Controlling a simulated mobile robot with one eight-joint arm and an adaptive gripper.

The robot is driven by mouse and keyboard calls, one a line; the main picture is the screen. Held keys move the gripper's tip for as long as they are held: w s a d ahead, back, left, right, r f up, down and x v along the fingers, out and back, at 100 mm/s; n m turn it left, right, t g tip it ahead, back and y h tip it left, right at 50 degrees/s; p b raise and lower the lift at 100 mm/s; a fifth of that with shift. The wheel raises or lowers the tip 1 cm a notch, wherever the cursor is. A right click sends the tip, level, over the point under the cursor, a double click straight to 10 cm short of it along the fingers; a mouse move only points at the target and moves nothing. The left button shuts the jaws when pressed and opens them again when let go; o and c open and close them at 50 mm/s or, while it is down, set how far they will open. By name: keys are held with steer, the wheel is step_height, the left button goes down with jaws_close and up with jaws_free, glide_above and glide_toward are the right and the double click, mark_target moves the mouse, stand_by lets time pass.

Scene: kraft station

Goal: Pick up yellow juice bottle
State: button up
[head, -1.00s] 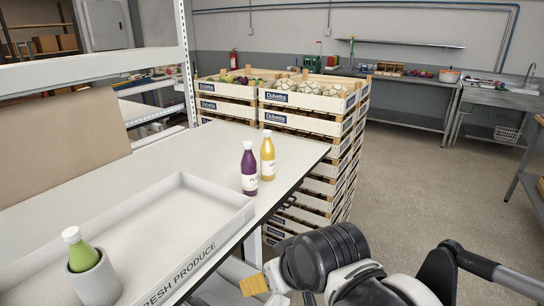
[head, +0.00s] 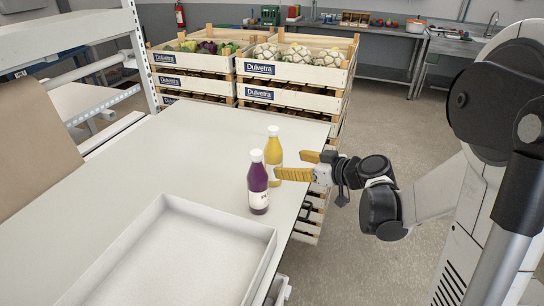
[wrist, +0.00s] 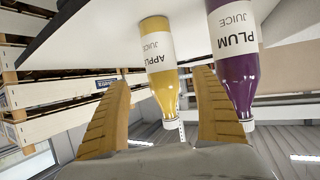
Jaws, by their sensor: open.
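The yellow juice bottle (head: 273,151), with a white cap and a label reading apple juice, stands upright near the table's right edge. The purple plum juice bottle (head: 258,186) stands close beside it, nearer to me. My gripper (head: 297,166) is open at the table's right edge, its yellow-orange fingers pointing left toward the yellow bottle. In the wrist view the picture is upside down; the yellow bottle (wrist: 160,68) shows between the two open fingers (wrist: 163,112), and the purple bottle (wrist: 234,60) shows behind or beside the right finger. I cannot tell whether a finger touches either bottle.
A white tray (head: 228,228) lies on the white table (head: 150,165) in front of the bottles. Stacked wooden crates (head: 290,72) of vegetables stand beyond the table. A shelf post (head: 140,55) rises at the left. The table's left middle is clear.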

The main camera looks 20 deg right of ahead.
mark_target(280, 164)
steer(key=b+x, duration=0.2)
steer(key=x, duration=0.5)
steer(key=shift+a+f+b, duration=0.2)
steer(key=shift+f+b, duration=0.1)
steer(key=shift+w+a, duration=0.2)
steer(key=shift+w, duration=0.2)
steer(key=c, duration=1.5)
